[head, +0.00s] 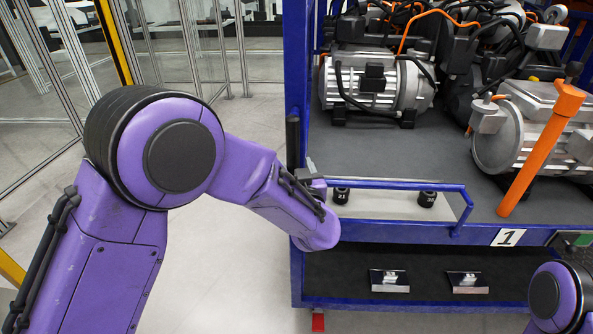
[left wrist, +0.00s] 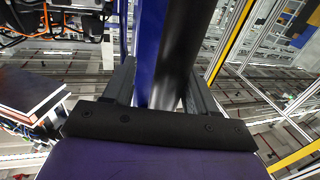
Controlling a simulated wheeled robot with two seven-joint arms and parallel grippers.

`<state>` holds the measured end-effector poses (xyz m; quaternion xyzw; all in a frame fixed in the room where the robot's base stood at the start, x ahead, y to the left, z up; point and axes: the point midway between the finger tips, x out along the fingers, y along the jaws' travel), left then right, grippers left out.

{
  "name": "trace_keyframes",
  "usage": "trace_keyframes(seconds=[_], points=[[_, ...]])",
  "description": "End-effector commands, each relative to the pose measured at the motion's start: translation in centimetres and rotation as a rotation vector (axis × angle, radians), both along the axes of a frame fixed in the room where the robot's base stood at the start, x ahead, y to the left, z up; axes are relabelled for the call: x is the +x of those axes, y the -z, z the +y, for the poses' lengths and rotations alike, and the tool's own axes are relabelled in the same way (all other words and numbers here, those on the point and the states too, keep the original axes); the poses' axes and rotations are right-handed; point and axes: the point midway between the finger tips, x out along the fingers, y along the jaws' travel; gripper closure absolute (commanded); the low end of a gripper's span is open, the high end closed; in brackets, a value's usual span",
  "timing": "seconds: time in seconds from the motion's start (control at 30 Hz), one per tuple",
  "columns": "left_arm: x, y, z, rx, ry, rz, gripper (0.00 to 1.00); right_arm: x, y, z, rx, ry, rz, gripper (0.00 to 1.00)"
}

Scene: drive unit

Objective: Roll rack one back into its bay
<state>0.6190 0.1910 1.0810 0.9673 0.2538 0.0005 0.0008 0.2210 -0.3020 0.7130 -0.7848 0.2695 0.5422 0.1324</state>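Rack one (head: 345,232) is a blue-framed rack with a white "1" label (head: 508,237) on its front edge, and it fills the right half of the head view. It carries grey motors on a dark shelf. A black upright handle (head: 293,143) is on its left front post. My left gripper (head: 305,172) is at this handle. In the left wrist view its fingers stand apart on either side of the black bar (left wrist: 178,55), with a blue post (left wrist: 148,45) beside it. I cannot tell whether they touch the bar. Of my right arm only a purple joint shows; its gripper is out of view.
An orange bar (head: 540,150) leans up at the rack's right. A lower shelf (head: 340,262) holds two small tags. A red foot (head: 318,321) shows below. Glass fencing (head: 190,45) with a yellow post (head: 115,40) stands at the left. The floor (head: 230,250) left of the rack is clear.

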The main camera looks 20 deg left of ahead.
Motion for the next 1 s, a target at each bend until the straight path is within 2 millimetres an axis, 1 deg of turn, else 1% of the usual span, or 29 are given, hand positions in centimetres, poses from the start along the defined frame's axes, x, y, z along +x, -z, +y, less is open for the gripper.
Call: trace_keyframes(seconds=[0.13, 0.23, 0.5, 0.6, 0.73, 1.0], points=[[-0.2, 0.2, -0.1, 0.001, -0.001, 0.003, 0.43, 0.0, 0.1, 0.0, 0.000, 0.000, 0.000, 0.15], [-1.2, 0.3, -0.8, 0.002, 0.001, 0.002, 0.43, 0.0, 0.6, 0.0, 0.000, 0.000, 0.000, 0.15], [-6.6, 0.4, -3.9, 0.003, 0.001, 0.003, 0.43, 0.0, 2.3, 0.0, 0.000, 0.000, 0.000, 0.15], [-7.9, 0.4, -4.8, 0.002, 0.001, 0.003, 0.43, 0.0, 2.6, 0.0, 0.000, 0.000, 0.000, 0.15], [-8.7, 0.3, -5.2, 0.002, -0.002, 0.005, 0.43, 0.0, 2.6, 0.0, 0.000, 0.000, 0.000, 0.15], [-8.8, 0.3, -5.2, 0.002, -0.002, 0.005, 0.43, 0.0, 2.6, 0.0, 0.000, 0.000, 0.000, 0.15]])
